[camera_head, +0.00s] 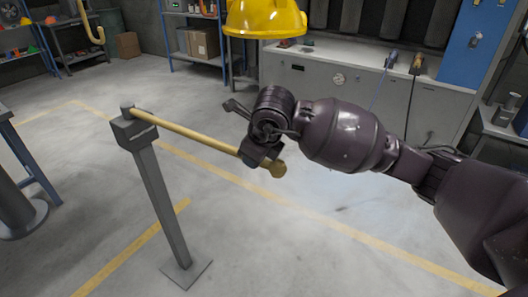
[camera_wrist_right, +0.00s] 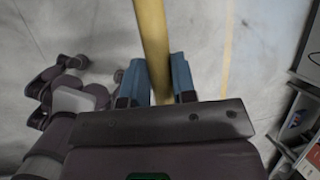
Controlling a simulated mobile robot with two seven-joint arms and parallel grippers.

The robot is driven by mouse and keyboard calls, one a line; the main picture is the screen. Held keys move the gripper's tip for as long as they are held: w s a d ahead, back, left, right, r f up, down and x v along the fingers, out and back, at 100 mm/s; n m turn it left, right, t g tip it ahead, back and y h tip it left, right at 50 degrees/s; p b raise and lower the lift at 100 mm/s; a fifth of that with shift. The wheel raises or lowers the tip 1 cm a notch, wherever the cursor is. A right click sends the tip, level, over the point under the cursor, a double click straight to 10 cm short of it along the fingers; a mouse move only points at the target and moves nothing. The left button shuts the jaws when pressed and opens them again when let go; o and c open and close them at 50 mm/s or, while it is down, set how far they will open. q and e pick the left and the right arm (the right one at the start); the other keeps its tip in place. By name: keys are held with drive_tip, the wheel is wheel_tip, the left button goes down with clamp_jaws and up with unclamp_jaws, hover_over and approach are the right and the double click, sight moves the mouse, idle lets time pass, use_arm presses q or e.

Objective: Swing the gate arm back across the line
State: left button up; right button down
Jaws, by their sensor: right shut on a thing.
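The gate arm (camera_head: 190,132) is a yellow bar that runs from the top of a grey post (camera_head: 160,190) toward the right in the head view. It ends in a rounded yellow knob (camera_head: 278,169). My right gripper (camera_head: 258,158) is at the bar's far end, just short of the knob, and is shut on the bar. In the right wrist view the blue fingers (camera_wrist_right: 160,82) stand on both sides of the yellow bar (camera_wrist_right: 151,30). My left gripper is not in the head view.
Yellow lines (camera_head: 350,232) are painted on the grey floor. A yellow hood (camera_head: 265,18) hangs above, behind my right arm. Grey cabinets (camera_head: 340,88) stand along the back wall. A blue table (camera_head: 30,160) is at the left. The floor right of the post is clear.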

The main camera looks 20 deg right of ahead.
drive_tip(key=shift+s+a, duration=0.25)
drive_tip(key=shift+a, duration=0.15)
drive_tip(key=c, duration=0.9)
unclamp_jaws()
drive_tip(key=p+v, duration=0.1)
drive_tip(key=v, duration=0.9)
drive_tip(key=shift+s+r, duration=0.2)
drive_tip(key=shift+r, duration=0.2)
